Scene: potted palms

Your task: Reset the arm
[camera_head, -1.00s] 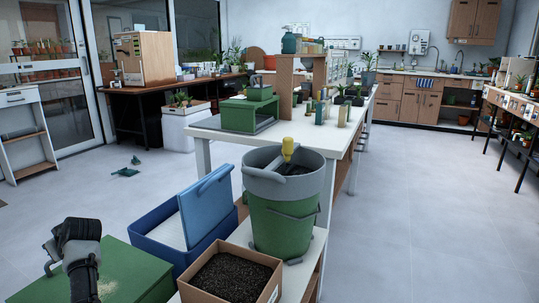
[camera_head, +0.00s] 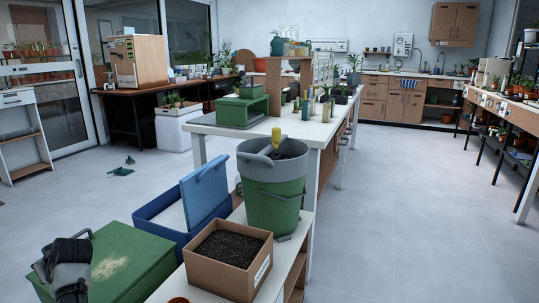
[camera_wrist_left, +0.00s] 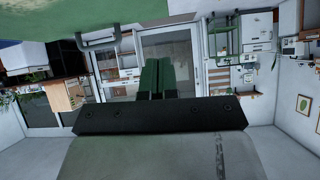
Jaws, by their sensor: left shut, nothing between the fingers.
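My left arm (camera_head: 70,266) rises at the lower left of the head view, in front of a green box (camera_head: 125,262). Its fingertips are hard to make out there. In the left wrist view the two green fingers of my left gripper (camera_wrist_left: 163,66) lie side by side, shut, with nothing held. That view is turned over, with the room's shelves and glass doors behind the fingers. My right arm and gripper are not in view.
Near my left arm stand a blue bin (camera_head: 165,219) with a raised lid, a cardboard box (camera_head: 243,281) of soil and a green-grey bucket (camera_head: 273,203) holding a yellow-handled tool. A long white table (camera_head: 225,128) stands behind. The floor (camera_head: 420,200) at the right is clear.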

